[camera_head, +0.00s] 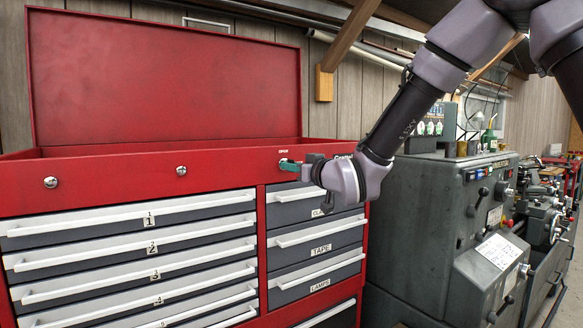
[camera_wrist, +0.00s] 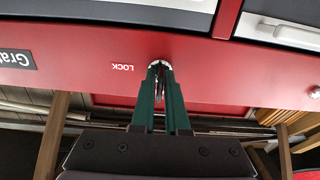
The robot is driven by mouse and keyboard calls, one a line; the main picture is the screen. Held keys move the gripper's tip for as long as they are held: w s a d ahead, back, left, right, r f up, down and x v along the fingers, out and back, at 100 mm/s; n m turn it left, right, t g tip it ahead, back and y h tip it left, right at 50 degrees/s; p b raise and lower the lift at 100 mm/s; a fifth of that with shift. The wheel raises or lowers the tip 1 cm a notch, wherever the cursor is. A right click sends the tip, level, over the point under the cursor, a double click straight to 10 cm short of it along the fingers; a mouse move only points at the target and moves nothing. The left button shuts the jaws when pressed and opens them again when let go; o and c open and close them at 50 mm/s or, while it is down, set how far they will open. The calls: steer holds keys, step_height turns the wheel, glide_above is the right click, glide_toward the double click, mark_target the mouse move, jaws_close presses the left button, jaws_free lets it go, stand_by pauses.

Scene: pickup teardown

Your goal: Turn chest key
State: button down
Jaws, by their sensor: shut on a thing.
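The red tool chest (camera_head: 225,158) stands on the left in the head view, with its lid (camera_head: 165,80) raised. My gripper (camera_head: 284,163) is at the chest's upper front panel, just below a small "OPEN" label (camera_head: 283,151). In the wrist view, the green fingers of my gripper (camera_wrist: 161,72) are shut on the key (camera_wrist: 160,84) at a round chrome lock (camera_wrist: 159,64). A "LOCK" label (camera_wrist: 123,67) shows beside the lock. The fingers hide most of the key, and I cannot tell its exact angle.
Below are several numbered drawers (camera_head: 130,227) and smaller labelled drawers (camera_head: 318,240), all with white handles. Two round silver knobs or locks (camera_head: 51,182) (camera_head: 181,170) sit on the front panel. A grey machine (camera_head: 435,215) stands close on the right.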

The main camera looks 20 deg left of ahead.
steer(key=c, duration=1)
jaws_free()
steer(key=v, duration=1.1)
steer(key=w+d+r+m+h, duration=0.15)
steer(key=d+m+h, duration=0.3)
steer(key=d, duration=0.75)
steer(key=w+d+r+m+h, duration=0.1)
steer(key=w+d+m+h, duration=0.3)
steer(key=d, duration=0.8)
steer(key=s+d+m+g+h, duration=0.3)
steer(key=s+d+m+g, duration=0.1)
steer(key=s+d, duration=1)
steer(key=s+m, duration=0.1)
steer(key=s, duration=0.2)
steer(key=shift+s+f+m, duration=0.2)
steer(key=shift+f+m, duration=0.1)
steer(key=shift+m, duration=0.05)
